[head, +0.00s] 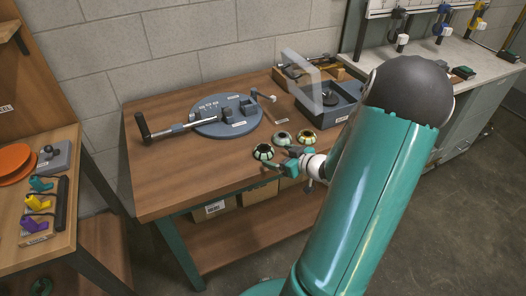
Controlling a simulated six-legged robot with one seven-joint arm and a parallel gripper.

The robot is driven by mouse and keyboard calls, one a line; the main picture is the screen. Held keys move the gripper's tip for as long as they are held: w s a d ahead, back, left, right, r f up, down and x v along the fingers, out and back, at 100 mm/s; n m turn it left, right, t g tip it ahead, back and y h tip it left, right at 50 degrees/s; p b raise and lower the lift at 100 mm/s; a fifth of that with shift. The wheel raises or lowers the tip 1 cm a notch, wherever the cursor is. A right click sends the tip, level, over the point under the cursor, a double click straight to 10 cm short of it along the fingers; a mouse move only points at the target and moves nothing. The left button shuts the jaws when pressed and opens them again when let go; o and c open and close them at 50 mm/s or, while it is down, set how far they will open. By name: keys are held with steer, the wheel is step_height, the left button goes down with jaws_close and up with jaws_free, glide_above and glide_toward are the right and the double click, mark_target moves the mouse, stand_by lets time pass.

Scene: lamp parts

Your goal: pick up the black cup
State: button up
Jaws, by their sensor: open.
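Three small round cup-like parts with dark and pale patterned sides sit near the front right edge of the wooden table: a left one (264,152), a middle one (282,138) and a right one (306,137). A black round part (329,98) lies in the grey bin (345,112) behind them. I cannot tell for sure which of these is the black cup. My gripper (282,160) has teal fingers and is open, close to the right and front of the left round part. Whether it touches that part is too small to tell. No held object shows.
A grey round base (227,118) with a black-handled lever arm (165,131) lies on the table (190,180). A clear upright panel (301,69) stands by the bin. The front left of the tabletop is clear. A side bench (62,235) with coloured parts stands at left.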

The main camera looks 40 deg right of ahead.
mark_target(269, 153)
steer(key=x, duration=0.5)
steer(key=shift+w+a, duration=0.1)
steer(key=shift+w, duration=0.1)
steer(key=c, duration=1.1)
